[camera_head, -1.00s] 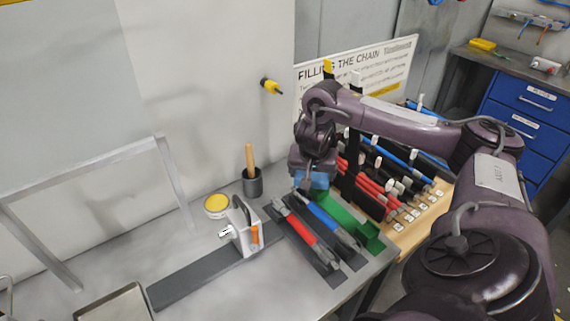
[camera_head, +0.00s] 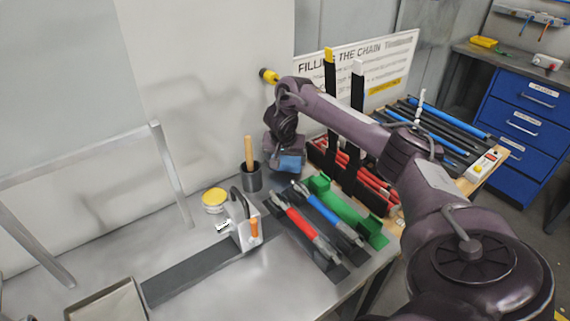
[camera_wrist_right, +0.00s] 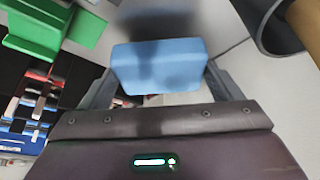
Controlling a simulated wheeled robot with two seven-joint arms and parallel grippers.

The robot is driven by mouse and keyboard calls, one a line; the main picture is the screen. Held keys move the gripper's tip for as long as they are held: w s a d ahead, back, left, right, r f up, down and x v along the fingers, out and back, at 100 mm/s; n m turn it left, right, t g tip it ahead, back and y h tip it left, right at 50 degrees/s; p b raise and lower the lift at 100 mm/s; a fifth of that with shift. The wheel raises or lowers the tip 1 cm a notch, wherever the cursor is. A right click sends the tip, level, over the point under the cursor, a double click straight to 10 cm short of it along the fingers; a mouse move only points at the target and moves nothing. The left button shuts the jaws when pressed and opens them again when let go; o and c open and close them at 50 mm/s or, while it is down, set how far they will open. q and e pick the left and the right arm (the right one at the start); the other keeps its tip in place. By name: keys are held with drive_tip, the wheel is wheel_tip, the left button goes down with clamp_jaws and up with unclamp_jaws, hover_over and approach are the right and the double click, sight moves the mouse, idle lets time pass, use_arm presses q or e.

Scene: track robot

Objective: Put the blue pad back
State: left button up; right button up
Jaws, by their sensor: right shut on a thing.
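The blue pad (camera_wrist_right: 160,66) is a small light-blue block held between the two fingers of my right gripper (camera_wrist_right: 158,82) in the right wrist view. In the head view the right gripper (camera_head: 284,158) hangs above the back of the grey table, right of the dark cup with a wooden handle. The blue pad (camera_head: 290,163) shows there at the gripper's lower end, apart from the tabletop. The right gripper is shut on the pad. My left gripper is in neither view.
The dark cup (camera_head: 251,178) stands close to the gripper's left. Red (camera_head: 302,226) and blue (camera_head: 327,208) handled tools lie on a dark holder in front, with a green holder (camera_head: 338,205) beside them. A silver device (camera_head: 240,222) and a yellow-lidded tin (camera_head: 214,199) stand left.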

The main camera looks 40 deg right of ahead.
drive_tip(key=shift+f, duration=0.65)
drive_tip(key=shift+w+f, duration=0.3)
drive_tip(key=shift+s, duration=0.1)
drive_tip(key=o, duration=0.8)
drive_tip(key=shift+f, duration=0.15)
